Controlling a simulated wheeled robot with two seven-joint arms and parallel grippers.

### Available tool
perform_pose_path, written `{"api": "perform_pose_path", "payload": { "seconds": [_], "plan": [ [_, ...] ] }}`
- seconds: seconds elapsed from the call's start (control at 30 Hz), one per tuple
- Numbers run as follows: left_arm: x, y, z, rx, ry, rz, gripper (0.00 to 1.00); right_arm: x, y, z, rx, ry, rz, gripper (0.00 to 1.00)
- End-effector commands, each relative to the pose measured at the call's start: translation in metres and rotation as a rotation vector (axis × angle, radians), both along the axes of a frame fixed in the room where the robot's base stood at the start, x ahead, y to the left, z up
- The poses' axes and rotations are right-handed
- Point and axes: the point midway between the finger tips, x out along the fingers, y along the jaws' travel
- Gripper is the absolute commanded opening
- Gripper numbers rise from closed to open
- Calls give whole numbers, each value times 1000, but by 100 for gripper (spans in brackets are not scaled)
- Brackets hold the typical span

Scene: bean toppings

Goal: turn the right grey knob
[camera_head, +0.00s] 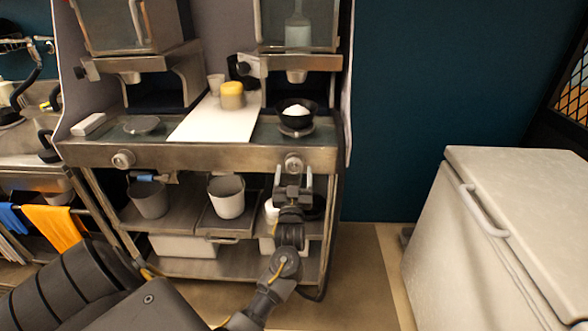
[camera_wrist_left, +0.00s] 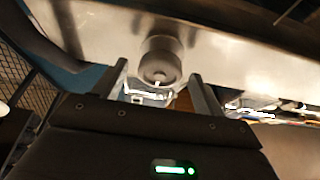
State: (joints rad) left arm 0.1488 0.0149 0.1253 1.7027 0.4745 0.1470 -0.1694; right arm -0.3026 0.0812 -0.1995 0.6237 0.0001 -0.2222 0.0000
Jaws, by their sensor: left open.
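The right grey knob (camera_head: 293,163) sits on the front face of the steel counter, below the black bowl. My left gripper (camera_head: 293,178) is directly in front of and slightly below it, partly covering its lower edge in the head view. In the left wrist view the knob (camera_wrist_left: 160,62) is a round metal knob just beyond the fingertips. The open fingers of my left gripper (camera_wrist_left: 160,85) stand on either side of its lower part, and I cannot tell whether they touch it. A second, left grey knob (camera_head: 123,159) is on the same counter front. My right gripper is out of view.
A black bowl (camera_head: 297,114) with white contents stands on the counter under the right dispenser (camera_head: 297,27). A white board (camera_head: 215,122) carries a yellow-topped cup (camera_head: 232,95). Pots (camera_head: 227,197) fill the shelf below. A white chest (camera_head: 505,235) stands at right, with free floor between.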

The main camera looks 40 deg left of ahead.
Motion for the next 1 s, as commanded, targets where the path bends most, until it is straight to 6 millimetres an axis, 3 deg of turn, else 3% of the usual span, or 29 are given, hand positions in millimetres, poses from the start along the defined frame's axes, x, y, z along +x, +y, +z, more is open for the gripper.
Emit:
{"api": "perform_pose_path", "payload": {
  "seconds": [0.17, 0.43, 0.77, 1.0],
  "plan": [
    [8, 6, 4, 0, 0, 0, 71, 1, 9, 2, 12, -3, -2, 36],
    [9, 7, 4, -1, 1, 0, 71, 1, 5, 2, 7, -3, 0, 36],
    [9, 7, 4, -1, 1, 0, 29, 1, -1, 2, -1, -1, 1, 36],
    [9, 7, 5, 15, 12, 0, 28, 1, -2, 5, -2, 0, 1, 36]
  ]
}}
